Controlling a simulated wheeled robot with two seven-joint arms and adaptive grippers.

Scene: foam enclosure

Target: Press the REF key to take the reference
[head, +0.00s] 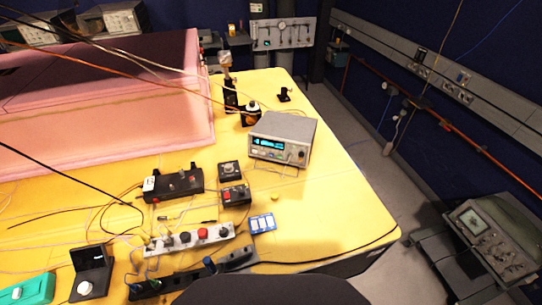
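A grey bench instrument (284,138) with a lit cyan display stands on the yellow table (340,200), right of centre. Small keys and knobs sit on its front, under and beside the display. Their labels are too small to read, so I cannot tell which key is REF. Neither of my grippers shows in the head view.
A pink foam enclosure (150,130) fills the back left. A white panel with knobs and a red button (190,242), small black boxes (236,194) and a blue-and-white pad (262,223) lie before the instrument. Cables cross the left. The table's right side is mostly clear.

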